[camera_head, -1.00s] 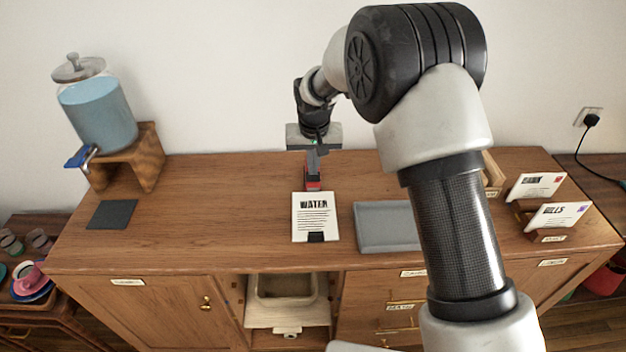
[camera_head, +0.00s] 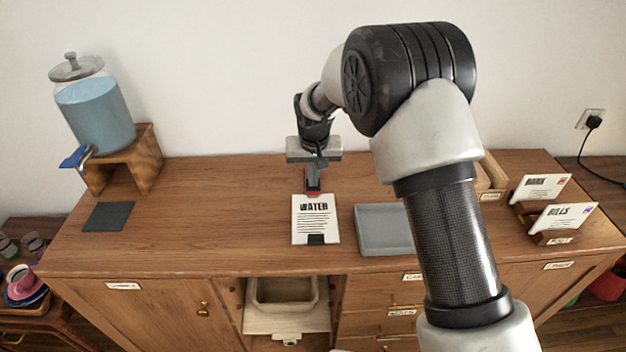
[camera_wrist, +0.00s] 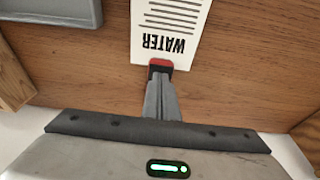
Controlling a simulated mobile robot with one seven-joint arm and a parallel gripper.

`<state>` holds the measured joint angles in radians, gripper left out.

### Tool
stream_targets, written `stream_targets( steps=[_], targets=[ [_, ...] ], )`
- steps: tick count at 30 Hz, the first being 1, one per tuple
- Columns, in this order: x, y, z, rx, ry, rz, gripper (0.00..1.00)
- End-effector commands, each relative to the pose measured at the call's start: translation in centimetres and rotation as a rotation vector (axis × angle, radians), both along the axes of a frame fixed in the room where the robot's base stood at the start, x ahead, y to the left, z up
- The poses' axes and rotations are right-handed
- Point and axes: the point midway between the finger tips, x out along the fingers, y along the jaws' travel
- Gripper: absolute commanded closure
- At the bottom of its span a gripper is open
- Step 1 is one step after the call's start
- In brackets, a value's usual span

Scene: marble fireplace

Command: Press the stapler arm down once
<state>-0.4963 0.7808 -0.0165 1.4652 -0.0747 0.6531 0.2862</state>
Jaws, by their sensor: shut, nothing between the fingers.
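The red and dark stapler (camera_head: 312,190) stands on the wooden cabinet top, just behind a white sheet headed "WATER" (camera_head: 316,222). My gripper (camera_head: 313,180) is shut and points down at the stapler, its fingertips at or just above the stapler arm. In the wrist view the closed fingers (camera_wrist: 162,85) cover most of the stapler, and only its red end (camera_wrist: 160,64) shows beside the sheet (camera_wrist: 172,28). I cannot tell whether the fingers touch it or how far the stapler arm is pressed.
A grey tray (camera_head: 381,248) lies to the right of the sheet. Letter holders (camera_head: 557,222) stand at the right end. A water dispenser (camera_head: 95,110) on a wooden stand and a dark mat (camera_head: 108,216) are at the left. The cabinet top between mat and sheet is clear.

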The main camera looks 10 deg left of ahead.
Motion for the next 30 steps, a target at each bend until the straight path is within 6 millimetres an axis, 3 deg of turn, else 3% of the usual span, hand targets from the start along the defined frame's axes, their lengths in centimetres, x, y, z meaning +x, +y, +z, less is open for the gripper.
stream_targets(
  steps=[9,20,25,30],
  targets=[
    [-2.9,-0.7,1.0,0.0,0.001,0.001,1.0],
    [-3.0,-0.8,1.3,0.0,0.0,0.0,1.0],
    [-3.4,-0.9,3.5,0.002,-0.003,0.0,1.0],
    [-4.4,-1.1,7.5,0.002,-0.004,0.0,1.0]
  ],
)
